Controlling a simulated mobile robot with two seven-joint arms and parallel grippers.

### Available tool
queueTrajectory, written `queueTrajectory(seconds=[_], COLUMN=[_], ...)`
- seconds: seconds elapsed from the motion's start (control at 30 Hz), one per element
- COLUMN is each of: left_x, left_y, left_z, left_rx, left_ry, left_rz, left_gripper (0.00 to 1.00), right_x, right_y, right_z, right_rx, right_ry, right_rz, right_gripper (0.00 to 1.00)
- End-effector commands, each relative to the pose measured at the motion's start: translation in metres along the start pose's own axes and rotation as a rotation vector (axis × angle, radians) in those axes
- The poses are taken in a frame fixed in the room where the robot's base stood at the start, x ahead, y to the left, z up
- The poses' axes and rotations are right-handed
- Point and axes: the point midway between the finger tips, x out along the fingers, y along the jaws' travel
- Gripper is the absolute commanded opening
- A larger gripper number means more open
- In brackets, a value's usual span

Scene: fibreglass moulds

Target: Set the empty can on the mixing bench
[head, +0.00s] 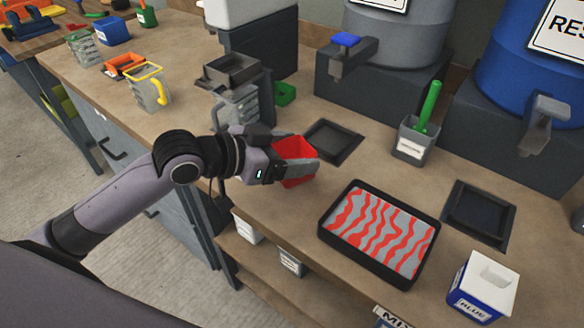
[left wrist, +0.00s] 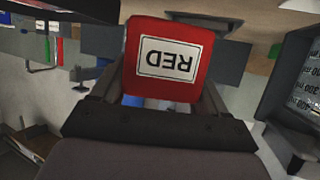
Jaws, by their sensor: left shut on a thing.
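My left gripper (head: 290,166) is shut on a red can (head: 292,148) and holds it over the mixing bench (head: 262,198), left of the striped tray. In the left wrist view the can (left wrist: 168,62) sits between the fingers of the gripper (left wrist: 155,100), with its "RED" label upside down in the picture. A finger covers part of the can in the head view. I cannot tell whether it touches the bench or what is inside. My right gripper is not in view.
A black tray (head: 326,236) with red and grey stripes lies right of the can. A dark square pad (head: 332,141) is behind it.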

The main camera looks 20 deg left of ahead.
Motion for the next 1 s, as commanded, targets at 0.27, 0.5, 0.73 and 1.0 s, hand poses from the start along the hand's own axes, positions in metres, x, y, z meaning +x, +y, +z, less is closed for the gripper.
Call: queueTrajectory(seconds=[0.27,0.5,0.73,1.0], left_x=[0.014,0.015,0.016,0.015], left_y=[0.001,0.001,0.001,0.001], left_z=[0.036,0.037,0.04,0.039], left_rx=[-0.002,-0.001,-0.001,-0.001], left_ry=[-0.002,-0.001,-0.003,-0.003], left_rz=[0.001,0.001,0.001,0.001], left_gripper=[0.37,0.37,0.91,1.0], right_x=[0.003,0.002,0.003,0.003], right_y=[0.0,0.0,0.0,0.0], right_z=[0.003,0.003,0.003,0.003], right_rx=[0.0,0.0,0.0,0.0], right_ry=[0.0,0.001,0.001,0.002], right_rz=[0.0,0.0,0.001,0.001], right_gripper=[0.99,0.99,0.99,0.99])
